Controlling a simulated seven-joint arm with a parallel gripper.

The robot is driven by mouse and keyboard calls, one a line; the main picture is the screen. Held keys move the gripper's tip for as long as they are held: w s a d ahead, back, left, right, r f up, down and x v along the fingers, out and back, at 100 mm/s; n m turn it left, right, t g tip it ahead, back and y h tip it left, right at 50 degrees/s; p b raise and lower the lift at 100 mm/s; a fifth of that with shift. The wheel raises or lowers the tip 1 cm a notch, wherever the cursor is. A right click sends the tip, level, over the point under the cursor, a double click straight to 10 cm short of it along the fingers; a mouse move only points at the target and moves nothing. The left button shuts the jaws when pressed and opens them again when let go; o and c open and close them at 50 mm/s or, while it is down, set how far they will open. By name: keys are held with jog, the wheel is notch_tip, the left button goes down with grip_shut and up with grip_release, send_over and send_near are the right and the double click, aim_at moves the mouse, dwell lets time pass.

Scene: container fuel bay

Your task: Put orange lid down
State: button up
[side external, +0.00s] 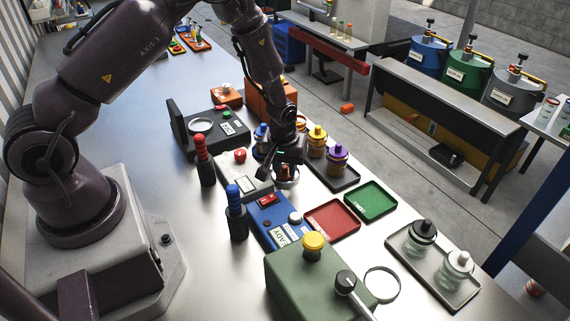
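My gripper (281,166) points down over the middle of the metal table, at a round silver-rimmed item (286,178) beside the grey device. Its fingers are dark and small here, so I cannot tell whether they are open or shut, or whether anything is between them. I cannot make out the orange lid for certain. A bit of orange (301,125) shows just right of my wrist, partly hidden by it. A yellow-lidded jar (317,143) and a purple-lidded jar (337,159) stand upright right of my gripper.
A red tray (333,218) and a green tray (371,201) are empty. A grey tray (450,283) holds two jars. A green box (300,285) with a yellow knob stands in front. Red and blue handles (203,160) rise left of my gripper. Orange boxes (262,98) stand behind.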

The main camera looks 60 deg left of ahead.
jog(key=shift+o, duration=0.7)
notch_tip(320, 180, up, 12)
jog(key=s+d, duration=0.1)
notch_tip(320, 180, up, 15)
jog(key=m+t+h, duration=0.1)
jog(key=m+t, duration=0.1)
jog(key=m, duration=0.2)
send_over(283, 178)
jog(key=s+d, duration=0.4)
jog(key=s, duration=0.2)
jog(key=s+d+r+m+t, duration=0.2)
jog(key=s+r+m, duration=0.3)
jog(key=s, duration=0.8)
jog(key=shift+v, duration=0.95)
